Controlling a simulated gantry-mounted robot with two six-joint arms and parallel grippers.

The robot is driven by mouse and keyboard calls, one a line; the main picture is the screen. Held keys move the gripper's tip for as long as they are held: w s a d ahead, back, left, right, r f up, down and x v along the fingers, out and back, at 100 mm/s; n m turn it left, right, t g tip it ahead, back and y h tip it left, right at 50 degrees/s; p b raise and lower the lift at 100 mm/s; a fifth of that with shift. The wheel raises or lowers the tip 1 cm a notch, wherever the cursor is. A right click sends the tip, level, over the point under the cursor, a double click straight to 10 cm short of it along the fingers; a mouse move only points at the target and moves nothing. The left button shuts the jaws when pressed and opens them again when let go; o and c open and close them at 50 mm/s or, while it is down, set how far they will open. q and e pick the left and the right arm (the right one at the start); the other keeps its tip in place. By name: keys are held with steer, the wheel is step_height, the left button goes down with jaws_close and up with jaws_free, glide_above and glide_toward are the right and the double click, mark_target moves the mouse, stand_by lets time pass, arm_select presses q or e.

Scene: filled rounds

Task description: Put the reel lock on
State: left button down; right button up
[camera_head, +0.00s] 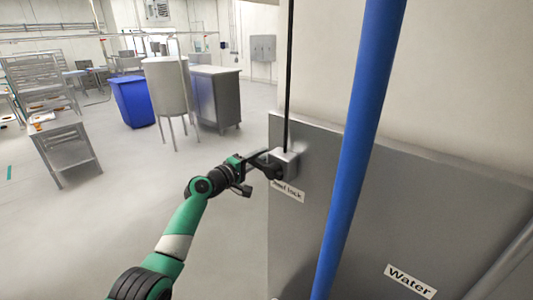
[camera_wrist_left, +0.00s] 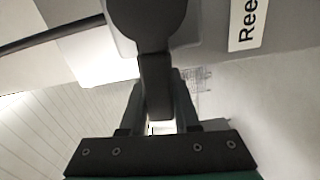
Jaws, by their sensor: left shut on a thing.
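The reel lock is a small pale box (camera_head: 285,161) with a dark lever, fixed to the left end of the grey panel above a "Reel lock" label (camera_head: 288,191). My left gripper (camera_head: 258,161) reaches it from the left. In the left wrist view, the dark lever (camera_wrist_left: 155,80) hangs from a round dark hub and runs down between the fingers of my left gripper (camera_wrist_left: 155,112). The gripper is shut on this lever. My right gripper is not in view.
A blue upright pole (camera_head: 358,150) stands in front of the grey panel (camera_head: 420,200). A "Water" label (camera_head: 410,282) is at the lower right. A thin black cable (camera_head: 288,80) runs up from the lock box. A blue bin (camera_head: 133,102) and a round tank (camera_head: 167,88) stand farther back; the floor nearby is clear.

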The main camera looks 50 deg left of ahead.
arm_select(q)
steer(key=shift+f+n, duration=0.5)
steer(key=shift+n, duration=0.2)
steer(key=c, duration=0.6)
jaws_free()
steer(key=shift+c, duration=0.2)
steer(key=shift+s, duration=0.1)
steer(key=shift+s+r, duration=0.1)
steer(key=shift+s, duration=0.15)
steer(key=s+p, duration=0.1)
steer(key=s, duration=1)
steer(key=shift+d, duration=0.45)
